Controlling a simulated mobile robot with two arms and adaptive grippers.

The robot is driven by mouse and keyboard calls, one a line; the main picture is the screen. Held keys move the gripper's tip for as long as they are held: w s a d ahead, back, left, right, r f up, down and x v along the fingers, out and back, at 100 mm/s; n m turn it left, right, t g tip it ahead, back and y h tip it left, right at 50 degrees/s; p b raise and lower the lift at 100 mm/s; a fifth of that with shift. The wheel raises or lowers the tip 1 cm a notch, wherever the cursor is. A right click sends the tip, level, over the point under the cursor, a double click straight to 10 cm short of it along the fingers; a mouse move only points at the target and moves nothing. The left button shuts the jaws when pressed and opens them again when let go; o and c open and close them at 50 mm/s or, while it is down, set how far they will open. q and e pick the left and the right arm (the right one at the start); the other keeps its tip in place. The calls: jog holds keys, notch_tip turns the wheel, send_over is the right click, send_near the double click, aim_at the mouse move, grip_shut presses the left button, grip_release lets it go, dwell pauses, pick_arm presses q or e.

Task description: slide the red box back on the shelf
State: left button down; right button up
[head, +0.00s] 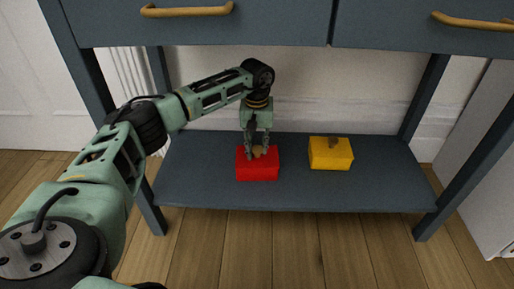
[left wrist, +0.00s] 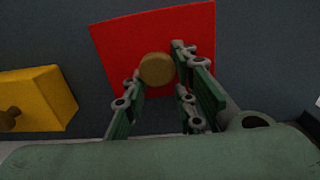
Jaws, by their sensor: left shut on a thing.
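The red box (head: 258,171) sits on the lower shelf (head: 214,194) of a dark blue-grey console table, left of the middle. It has a round tan knob on top. My left gripper (head: 259,152) comes down from above and is shut on the knob of the red box. In the left wrist view the red box (left wrist: 115,45) lies beyond the fingers, with its knob (left wrist: 157,69) between the fingertips (left wrist: 155,68). My right gripper is not in view.
A yellow box (head: 331,154) with a brown knob stands on the same shelf to the right of the red box, with a gap between them. Table legs (head: 466,170) bound the shelf at the sides. Drawers with tan handles (head: 187,11) hang above. Bare shelf lies right of the yellow box.

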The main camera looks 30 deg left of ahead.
pick_arm(q)
jog(key=shift+w+a+f+b, duration=0.3)
jog(key=shift+w+a+b, duration=0.1)
jog(key=shift+w+a, duration=0.4)
jog(key=shift+w+a+f+b, duration=0.3)
jog(key=shift+w+a, duration=0.25)
jog(key=shift+w, duration=0.35)
jog(key=c, duration=1.6)
grip_release()
jog(key=shift+c, duration=0.2)
jog(key=shift+o, duration=1.4)
jog(key=shift+f, duration=0.15)
jog(key=shift+r, duration=0.4)
notch_tip(320, 180, up, 8)
jog(key=shift+f, duration=0.15)
